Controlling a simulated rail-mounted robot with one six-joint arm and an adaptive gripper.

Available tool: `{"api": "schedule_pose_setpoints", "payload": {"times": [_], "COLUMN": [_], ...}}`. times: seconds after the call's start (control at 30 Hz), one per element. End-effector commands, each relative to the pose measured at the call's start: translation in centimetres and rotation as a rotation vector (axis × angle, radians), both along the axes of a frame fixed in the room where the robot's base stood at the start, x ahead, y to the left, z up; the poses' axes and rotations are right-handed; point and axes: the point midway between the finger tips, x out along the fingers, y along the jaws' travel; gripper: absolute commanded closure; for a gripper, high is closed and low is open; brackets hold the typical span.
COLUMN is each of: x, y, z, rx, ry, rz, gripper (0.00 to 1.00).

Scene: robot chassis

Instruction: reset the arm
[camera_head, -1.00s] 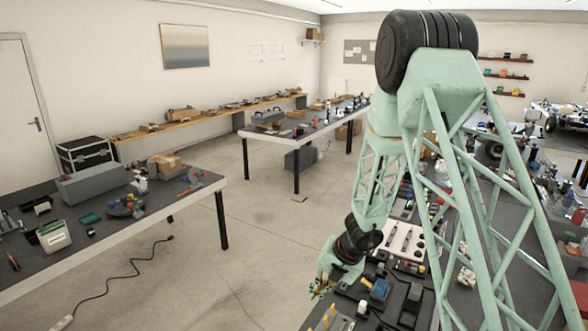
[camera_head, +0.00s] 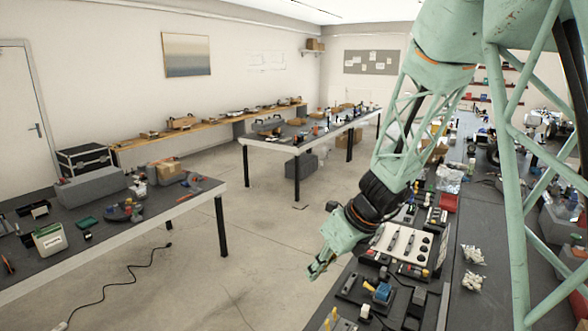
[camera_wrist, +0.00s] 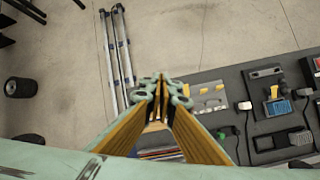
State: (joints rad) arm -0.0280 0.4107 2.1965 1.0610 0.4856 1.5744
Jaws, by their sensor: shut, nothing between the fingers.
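My gripper (camera_head: 316,270) is at the end of my pale green lattice arm, in the lower middle of the head view. It hangs at the left edge of the dark workbench, apart from the things on it. In the wrist view my gripper (camera_wrist: 161,84) shows its yellow-lined fingers closed together at the tips, with nothing between them. The floor and the bench edge lie below the fingertips. Part of my arm covers the right side of the head view.
The workbench (camera_wrist: 241,82) holds a blue block (camera_head: 382,292), a white panel with black knobs (camera_head: 405,243) and white bags (camera_head: 473,255). Another table (camera_head: 130,232) with tools stands at the left. A black cable (camera_head: 130,279) lies on the floor. Open floor lies between the tables.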

Motion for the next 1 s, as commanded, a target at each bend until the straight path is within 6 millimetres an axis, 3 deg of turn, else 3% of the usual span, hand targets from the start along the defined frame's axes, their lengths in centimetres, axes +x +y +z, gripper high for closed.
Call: {"api": "schedule_pose_setpoints", "payload": {"times": [0.4, 1.0], "x": [-4.9, -13.3], "y": [-0.3, -1.9], "z": [4.6, 9.0], "rx": [-0.095, -0.263], "ry": [-0.164, -0.373], "rz": [0.343, 0.829], "gripper": [1.0, 1.0]}}
